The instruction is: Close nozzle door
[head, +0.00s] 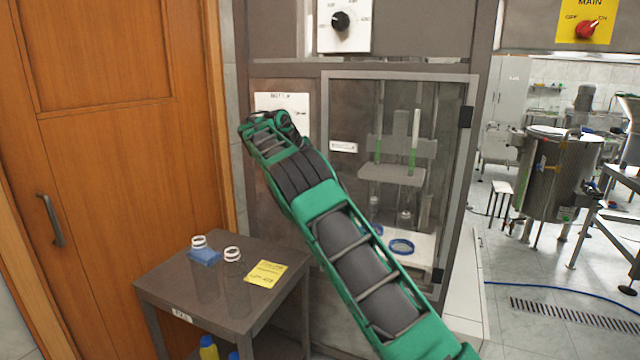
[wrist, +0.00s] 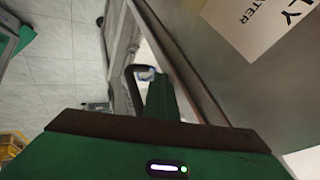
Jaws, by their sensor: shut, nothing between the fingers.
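The nozzle door (head: 345,108) is a clear pane in a grey frame, with dark hinge blocks on its right side in the head view. Nozzles, a shelf and blue rings show through it. In the wrist view, the door edge (wrist: 122,55) stands left of the grey panel, with a bright gap between, so it looks ajar. A dark curved handle (wrist: 131,88) is beside the gap. My gripper (wrist: 160,82) is shut and empty, its green fingertip just right of the handle; contact is unclear.
A wooden door (head: 120,180) is at far left. A steel tank (head: 560,180) stands at right on open tiled floor.

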